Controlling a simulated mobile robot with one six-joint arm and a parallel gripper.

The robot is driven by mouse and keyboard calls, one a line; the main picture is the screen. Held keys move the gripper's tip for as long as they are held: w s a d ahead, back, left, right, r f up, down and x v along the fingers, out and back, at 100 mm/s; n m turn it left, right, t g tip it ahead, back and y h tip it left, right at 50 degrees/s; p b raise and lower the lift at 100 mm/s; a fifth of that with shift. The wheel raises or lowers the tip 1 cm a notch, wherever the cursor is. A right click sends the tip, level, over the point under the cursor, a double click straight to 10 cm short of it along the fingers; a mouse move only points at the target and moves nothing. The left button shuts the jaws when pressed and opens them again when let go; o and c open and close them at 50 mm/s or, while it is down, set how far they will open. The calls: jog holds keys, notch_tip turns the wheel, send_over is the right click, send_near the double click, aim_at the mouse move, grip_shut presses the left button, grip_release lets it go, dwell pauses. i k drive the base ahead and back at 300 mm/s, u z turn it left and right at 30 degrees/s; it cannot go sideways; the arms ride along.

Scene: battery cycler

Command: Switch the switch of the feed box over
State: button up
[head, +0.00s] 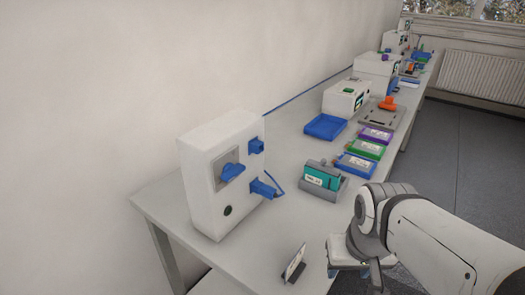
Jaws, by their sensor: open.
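The feed box (215,170) is a white upright box near the left end of the bench. Its front carries a blue switch handle (231,172) on a grey plate, with a small dark round part (227,211) below it. To the right of the switch are a blue socket (256,146) and a blue plug (263,188) with a blue cable. My gripper (347,262) is at the lower right, beyond the bench's front edge and well apart from the feed box. It is open; its fingers are small and partly hidden by my arm.
A small tilted card on a stand (294,264) is at the bench's front edge. A grey holder with a teal battery pack (323,180) lies right of the feed box. A blue tray (325,127), several coloured packs and white devices stand farther back.

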aim_at(231, 172)
jog(key=u, duration=1.2)
jog(key=k, duration=1.4)
jog(key=z, duration=0.9)
jog(key=i, duration=1)
jog(key=z, duration=0.05)
